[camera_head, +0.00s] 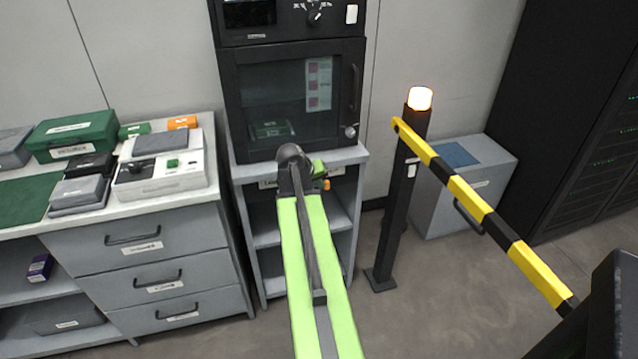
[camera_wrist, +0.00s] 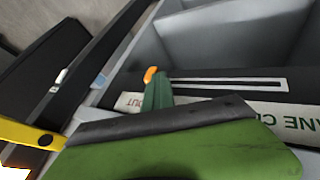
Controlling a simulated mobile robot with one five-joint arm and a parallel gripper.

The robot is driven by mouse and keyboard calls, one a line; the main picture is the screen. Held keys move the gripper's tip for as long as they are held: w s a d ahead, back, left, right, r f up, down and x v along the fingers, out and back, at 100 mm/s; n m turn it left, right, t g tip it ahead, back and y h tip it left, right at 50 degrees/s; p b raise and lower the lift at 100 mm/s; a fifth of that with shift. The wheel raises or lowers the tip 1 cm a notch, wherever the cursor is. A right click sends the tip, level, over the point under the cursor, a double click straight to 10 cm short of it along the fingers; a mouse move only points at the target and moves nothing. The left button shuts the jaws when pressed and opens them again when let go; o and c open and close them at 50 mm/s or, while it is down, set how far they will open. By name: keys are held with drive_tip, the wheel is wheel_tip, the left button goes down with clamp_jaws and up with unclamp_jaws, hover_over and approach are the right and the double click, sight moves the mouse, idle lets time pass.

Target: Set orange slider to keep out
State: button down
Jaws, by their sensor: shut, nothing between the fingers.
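The orange slider (camera_head: 326,185) shows as a small orange piece on the front edge of the shelf unit below the oven. In the wrist view the orange slider (camera_wrist: 150,74) is at the left end of a pale strip with a dark slot (camera_wrist: 230,84). The label near it (camera_wrist: 130,102) reads "...OUT", upside down and partly hidden.
The black oven (camera_head: 295,95) stands on the grey shelf unit (camera_head: 262,230). A black post (camera_head: 400,200) with a lit lamp and a yellow-black barrier arm (camera_head: 470,200) stands to the right. A drawer bench (camera_head: 150,265) is at the left.

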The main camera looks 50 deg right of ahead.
drive_tip(key=w+a+r+p, duration=0.2)
drive_tip(key=a+r+p, duration=0.6)
drive_tip(key=a, duration=0.1)
drive_tip(key=shift+a, duration=0.15)
drive_tip(key=shift+w, duration=0.1)
